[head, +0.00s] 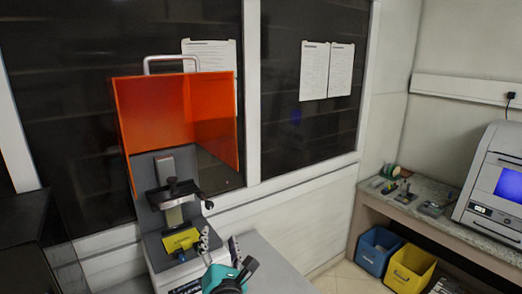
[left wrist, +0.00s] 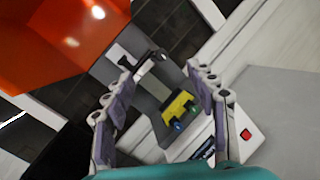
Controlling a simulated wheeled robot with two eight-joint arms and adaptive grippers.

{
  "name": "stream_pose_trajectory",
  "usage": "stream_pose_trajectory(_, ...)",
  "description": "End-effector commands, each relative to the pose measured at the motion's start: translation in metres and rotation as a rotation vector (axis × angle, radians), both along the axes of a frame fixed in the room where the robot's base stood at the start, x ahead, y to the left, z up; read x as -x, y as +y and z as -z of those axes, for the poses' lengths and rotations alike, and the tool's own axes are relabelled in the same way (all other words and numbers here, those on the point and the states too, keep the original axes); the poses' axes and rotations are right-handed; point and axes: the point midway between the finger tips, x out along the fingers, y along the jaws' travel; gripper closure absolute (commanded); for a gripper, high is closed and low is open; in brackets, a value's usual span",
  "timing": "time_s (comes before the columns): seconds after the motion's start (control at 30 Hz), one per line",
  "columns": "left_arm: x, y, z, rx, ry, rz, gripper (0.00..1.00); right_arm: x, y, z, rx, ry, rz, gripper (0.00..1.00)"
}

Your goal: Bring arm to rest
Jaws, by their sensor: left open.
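My left gripper (head: 219,240) is low in the head view, with a teal body and grey fingers. It is just in front of the machine with the orange shield (head: 152,115). In the left wrist view my left gripper (left wrist: 159,70) has its two fingers spread wide with nothing held between them. Beyond the fingers are the machine's yellow block (left wrist: 178,104) and its black clamp handle (left wrist: 150,66). I cannot tell the exact gap between fingers and machine. My right gripper is in neither view.
The machine stands on a grey table (head: 262,262), which is clear to its right. A side bench (head: 400,205) at the right carries small tools and a white device with a blue screen (head: 511,184). A blue bin (head: 376,250) and a yellow bin (head: 410,268) stand below it.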

Motion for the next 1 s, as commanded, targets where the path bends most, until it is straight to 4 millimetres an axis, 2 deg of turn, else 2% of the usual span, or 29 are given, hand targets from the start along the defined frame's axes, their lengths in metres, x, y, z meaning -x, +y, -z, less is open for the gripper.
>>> stream_pose_trajectory(0.13, 0.010, -0.020, -0.018, -0.426, -0.020, 0.171, 0.43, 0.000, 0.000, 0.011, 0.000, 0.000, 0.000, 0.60)
stream_pose_trajectory(0.17, 0.014, -0.026, -0.017, -0.543, -0.017, 0.214, 0.43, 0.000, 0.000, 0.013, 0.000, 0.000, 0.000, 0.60)
stream_pose_trajectory(0.23, 0.028, -0.040, -0.003, -0.854, 0.007, 0.327, 0.43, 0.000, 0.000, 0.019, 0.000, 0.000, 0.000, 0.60)
stream_pose_trajectory(0.27, 0.035, -0.044, 0.008, -0.996, 0.027, 0.377, 0.43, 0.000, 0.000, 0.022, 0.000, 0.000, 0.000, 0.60)
stream_pose_trajectory(0.37, 0.067, -0.045, 0.066, -1.458, 0.132, 0.561, 0.43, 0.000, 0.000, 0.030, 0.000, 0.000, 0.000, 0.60)
stream_pose_trajectory(0.4, 0.082, -0.037, 0.094, -1.630, 0.190, 0.641, 0.43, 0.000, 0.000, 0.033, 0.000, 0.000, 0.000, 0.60)
stream_pose_trajectory(0.5, 0.119, -0.008, 0.153, -1.951, 0.336, 0.831, 0.43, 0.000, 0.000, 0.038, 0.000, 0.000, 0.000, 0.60)
stream_pose_trajectory(0.6, 0.153, 0.025, 0.194, -2.155, 0.470, 0.996, 0.43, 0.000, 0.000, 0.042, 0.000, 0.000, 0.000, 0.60)
stream_pose_trajectory(0.7, 0.179, 0.051, 0.218, -2.272, 0.573, 1.126, 0.43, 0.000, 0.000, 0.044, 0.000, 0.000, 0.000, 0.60)
stream_pose_trajectory(0.83, 0.198, 0.070, 0.232, -2.336, 0.644, 1.222, 0.43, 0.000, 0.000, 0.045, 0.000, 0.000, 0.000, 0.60)
stream_pose_trajectory(1.0, 0.202, 0.074, 0.234, -2.351, 0.659, 1.244, 0.43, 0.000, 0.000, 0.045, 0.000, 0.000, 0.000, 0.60)
